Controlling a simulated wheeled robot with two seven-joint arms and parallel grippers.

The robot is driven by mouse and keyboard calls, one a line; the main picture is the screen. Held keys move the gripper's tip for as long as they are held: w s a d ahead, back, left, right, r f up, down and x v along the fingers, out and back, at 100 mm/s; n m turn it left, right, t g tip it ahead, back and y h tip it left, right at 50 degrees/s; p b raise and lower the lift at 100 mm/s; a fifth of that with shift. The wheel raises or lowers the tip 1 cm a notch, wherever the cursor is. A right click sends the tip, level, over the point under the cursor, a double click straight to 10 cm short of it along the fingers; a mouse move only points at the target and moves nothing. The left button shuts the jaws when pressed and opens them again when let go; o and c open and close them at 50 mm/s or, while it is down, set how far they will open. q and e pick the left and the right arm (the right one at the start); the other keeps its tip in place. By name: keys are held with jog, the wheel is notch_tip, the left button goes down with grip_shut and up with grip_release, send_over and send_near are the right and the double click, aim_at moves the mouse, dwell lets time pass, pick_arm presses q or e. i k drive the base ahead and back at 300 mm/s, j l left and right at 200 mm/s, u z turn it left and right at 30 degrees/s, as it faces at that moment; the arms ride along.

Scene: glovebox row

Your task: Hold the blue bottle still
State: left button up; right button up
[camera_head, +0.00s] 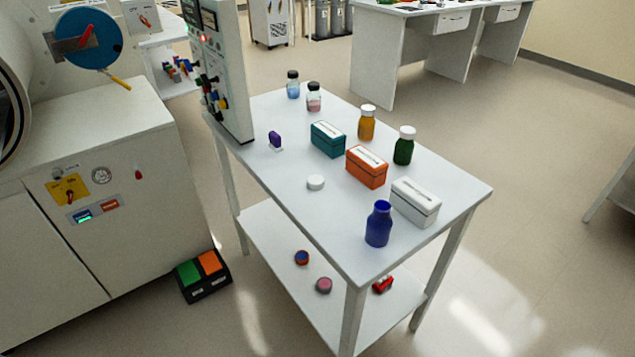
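The blue bottle (378,224) stands upright and uncapped near the front edge of the white table (300,210). A white round cap (316,182) lies flat on the table, behind and left of the bottle. Nothing touches the bottle. Neither of my grippers shows in the head view.
A white box (415,203) stands close behind the bottle, with an orange box (366,167) and a teal box (327,139) further back. Capped green (404,146) and amber (367,123) bottles stand behind. A control panel (222,75) rises at the left edge. The table's front-left is clear.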

aim_at(379, 224)
jog(key=i+j+z, duration=0.1)
jog(key=z, duration=0.75)
jog(key=i+j+z, duration=0.1)
jog(key=j+z, duration=0.35)
jog(key=j, duration=0.3)
jog(key=j+z, duration=0.4)
jog(key=j, duration=1.2)
